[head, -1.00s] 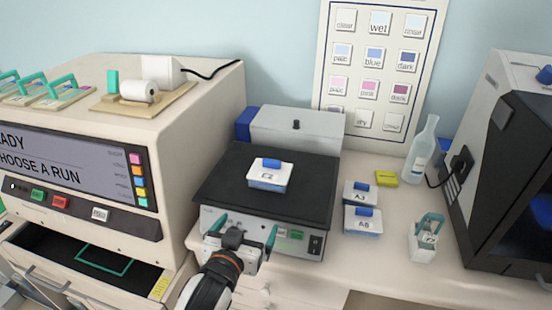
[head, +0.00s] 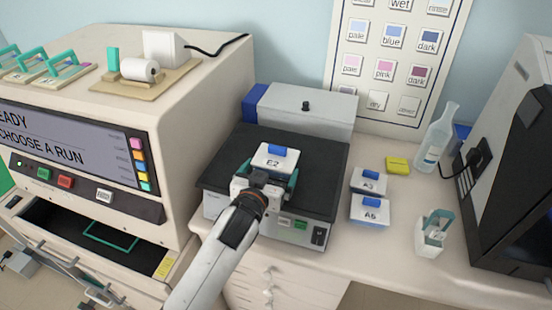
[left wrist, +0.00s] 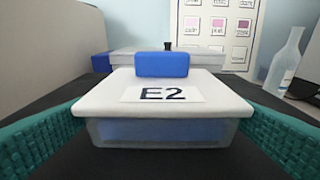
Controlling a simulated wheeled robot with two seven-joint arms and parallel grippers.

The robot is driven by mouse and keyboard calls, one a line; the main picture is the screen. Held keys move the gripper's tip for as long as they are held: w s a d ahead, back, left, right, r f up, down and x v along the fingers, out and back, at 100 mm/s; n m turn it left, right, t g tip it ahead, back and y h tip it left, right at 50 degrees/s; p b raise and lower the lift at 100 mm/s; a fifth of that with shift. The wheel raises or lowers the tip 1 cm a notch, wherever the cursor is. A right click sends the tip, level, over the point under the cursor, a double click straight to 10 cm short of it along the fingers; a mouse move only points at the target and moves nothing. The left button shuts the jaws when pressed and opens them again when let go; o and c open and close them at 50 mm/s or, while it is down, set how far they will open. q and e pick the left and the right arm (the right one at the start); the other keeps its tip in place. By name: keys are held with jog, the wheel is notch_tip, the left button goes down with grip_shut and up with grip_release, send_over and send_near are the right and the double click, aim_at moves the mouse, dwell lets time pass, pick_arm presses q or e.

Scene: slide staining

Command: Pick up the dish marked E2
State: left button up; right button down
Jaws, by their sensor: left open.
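The dish marked E2 (head: 276,157) is a clear, blue-tinted box with a white lid and a blue knob. It sits on the black top (head: 318,150) of a bench device. In the left wrist view the dish (left wrist: 160,105) fills the middle, its label facing me. My left gripper (head: 268,178) is open at the near side of the dish. Its teal fingers show at the left and right edges of the left wrist view, one on each side of the dish, with small gaps. My right gripper is not in view.
Dishes A3 (head: 369,181) and A6 (head: 370,211) stand to the right on the bench, near a yellow block (head: 397,165), a bottle (head: 437,138) and a small rack (head: 433,234). A grey-white box (head: 305,110) stands behind E2. A large machine (head: 185,110) rises at left.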

aim_at(276, 159)
pick_arm(q)
jog(key=x, duration=0.1)
jog(key=p+x, duration=0.1)
jog(key=x, duration=0.1)
jog(key=shift+w+d+r, duration=0.2)
jog(key=shift+w+r, duration=0.15)
jog(key=shift+w+d+f, duration=0.15)
jog(key=shift+w+f, duration=0.05)
jog(key=shift+w, duration=0.15)
jog(key=shift+r, duration=0.1)
jog(key=c, duration=0.7)
